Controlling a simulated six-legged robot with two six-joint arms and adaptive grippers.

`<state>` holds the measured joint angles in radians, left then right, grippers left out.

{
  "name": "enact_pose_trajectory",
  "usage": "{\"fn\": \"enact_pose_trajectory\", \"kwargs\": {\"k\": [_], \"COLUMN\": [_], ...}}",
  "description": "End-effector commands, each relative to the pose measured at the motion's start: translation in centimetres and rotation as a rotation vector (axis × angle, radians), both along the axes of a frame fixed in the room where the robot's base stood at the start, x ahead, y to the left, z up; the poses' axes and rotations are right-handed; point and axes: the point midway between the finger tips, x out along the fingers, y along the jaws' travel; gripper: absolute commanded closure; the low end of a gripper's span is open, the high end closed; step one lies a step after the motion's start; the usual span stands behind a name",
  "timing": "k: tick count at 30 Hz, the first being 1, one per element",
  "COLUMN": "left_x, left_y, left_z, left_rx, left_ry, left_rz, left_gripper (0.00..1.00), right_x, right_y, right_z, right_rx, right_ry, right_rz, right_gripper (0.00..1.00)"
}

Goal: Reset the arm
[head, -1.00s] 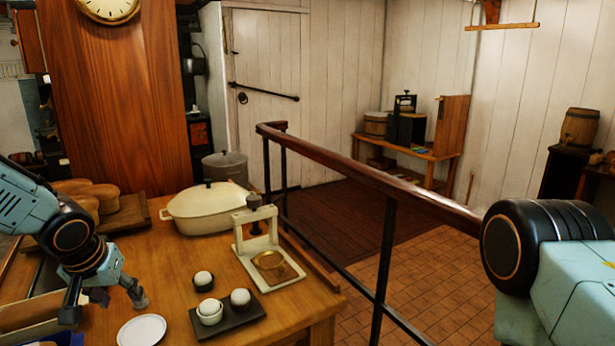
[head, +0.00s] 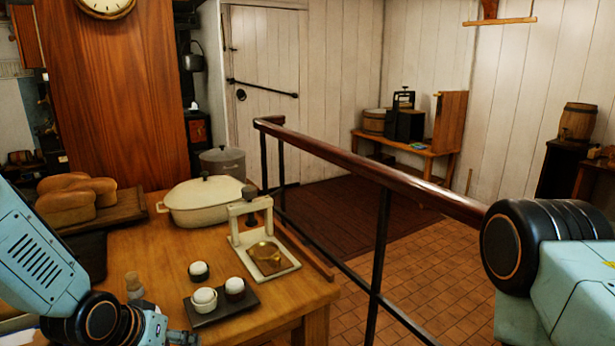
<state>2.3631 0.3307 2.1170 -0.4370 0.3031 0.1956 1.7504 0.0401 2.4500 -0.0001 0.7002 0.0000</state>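My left arm comes in from the lower left in the head view. My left gripper (head: 180,338) is at the bottom edge, mostly cut off, over the front of the wooden table (head: 150,250). Its fingers are too little seen to tell whether it is open or shut. It is left of and below the dark tray (head: 250,301), apart from it. My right arm shows only as a black joint and pale blue link at the right edge. Its gripper is out of view.
On the table are a cream lidded pot (head: 203,202), a cream press stand (head: 270,272), bread loaves (head: 68,204), a corked bottle (head: 134,286) and several cups with white round tops (head: 199,268). A railing (head: 370,180) runs right of the table.

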Motion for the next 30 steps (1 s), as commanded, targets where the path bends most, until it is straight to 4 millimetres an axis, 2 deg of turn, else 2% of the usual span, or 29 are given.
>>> {"fn": "enact_pose_trajectory", "kwargs": {"k": [1,5,9,12,15,18,21,23,30], "left_x": [-2.4,-8.1,-15.2,-20.5,-25.4,-29.1,-31.1,-31.7,-32.0], "left_y": [-0.7,-1.4,-1.4,-1.1,-1.0,-1.2,-1.3,-1.3,-1.3], "left_z": [-3.6,-9.9,-15.8,-19.2,-21.7,-23.6,-24.9,-25.1,-25.1], "left_rx": [0.007,0.048,0.114,0.159,0.190,0.206,0.213,0.214,0.213], "left_ry": [0.036,0.109,0.221,0.320,0.424,0.504,0.550,0.564,0.569], "left_rz": [0.005,0.031,0.050,0.056,0.047,0.020,0.001,-0.002,-0.002], "left_gripper": [0.49,0.49,0.49,0.49,0.49,0.49,0.49,0.49,0.49], "right_x": [0.0,0.0,0.0,0.0,0.0,0.0,0.0,0.0,0.0], "right_y": [0.0,0.0,0.0,0.0,0.0,0.0,0.0,0.0,0.0], "right_z": [-1.2,-2.7,-4.3,-5.4,-6.4,-7.1,-7.6,-7.7,-7.5], "right_rx": [0.000,0.000,0.000,0.000,0.000,0.000,0.000,0.000,0.000], "right_ry": [0.001,0.001,0.001,0.001,0.001,0.001,0.001,0.001,0.000], "right_rz": [0.000,0.000,0.000,0.000,0.000,0.000,0.000,0.000,0.000], "right_gripper": [0.60,0.60,0.60,0.60,0.60,0.60,0.60,0.60,0.60]}}
